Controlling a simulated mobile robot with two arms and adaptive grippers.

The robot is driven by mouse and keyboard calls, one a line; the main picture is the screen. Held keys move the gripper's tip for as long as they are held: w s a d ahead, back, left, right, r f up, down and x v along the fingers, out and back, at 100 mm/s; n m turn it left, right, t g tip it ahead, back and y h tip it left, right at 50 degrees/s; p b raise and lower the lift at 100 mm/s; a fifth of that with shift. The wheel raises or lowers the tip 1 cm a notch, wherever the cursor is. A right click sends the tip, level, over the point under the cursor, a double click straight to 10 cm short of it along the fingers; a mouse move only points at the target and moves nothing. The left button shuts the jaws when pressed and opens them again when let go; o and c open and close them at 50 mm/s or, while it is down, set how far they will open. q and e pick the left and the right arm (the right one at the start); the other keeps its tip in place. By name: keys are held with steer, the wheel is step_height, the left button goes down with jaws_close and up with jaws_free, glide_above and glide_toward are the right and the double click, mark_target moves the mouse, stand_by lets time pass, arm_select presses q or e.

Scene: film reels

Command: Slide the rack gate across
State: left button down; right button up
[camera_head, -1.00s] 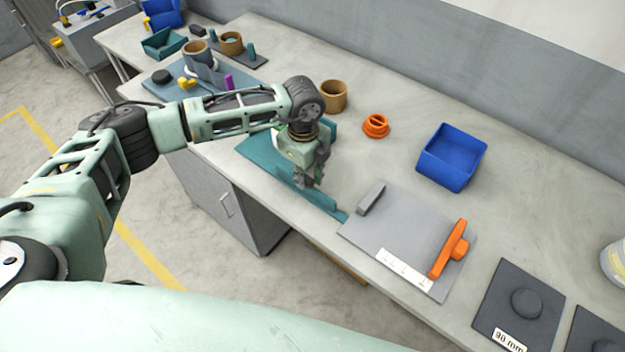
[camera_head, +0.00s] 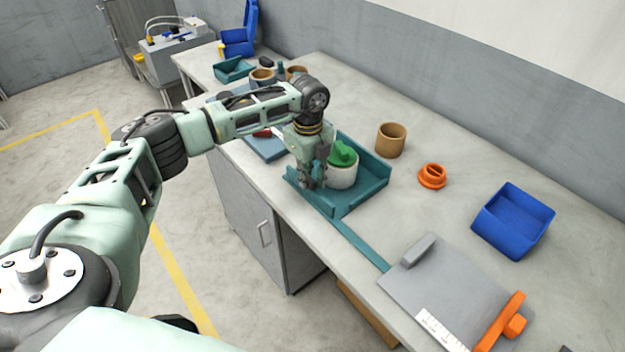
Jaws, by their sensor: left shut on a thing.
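The teal rack (camera_head: 372,192) is a low tray on the bench, with a flat teal rail (camera_head: 360,246) running from its front edge to the right. A white reel with a green top (camera_head: 343,173) sits in the rack. My left gripper (camera_head: 312,184) points down at the rack's front left side and is shut on the teal gate (camera_head: 318,200). The gate stands along the rack's front edge; the gripper hides part of it, including the gripped part. My right gripper is out of view.
To the right stand a brown ring (camera_head: 391,140), an orange part (camera_head: 432,176) and a blue bin (camera_head: 513,222). A grey plate (camera_head: 440,287) with an orange handle (camera_head: 504,322) lies near the front edge. A blue mat (camera_head: 262,146) is left of the rack.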

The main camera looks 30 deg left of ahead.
arm_select(q)
steer(key=shift+w+a+r, duration=0.15)
steer(key=shift+a, duration=0.05)
steer(key=c, duration=1.6)
jaws_free()
step_height(320, 180, up, 12)
steer(key=shift+f, duration=0.1)
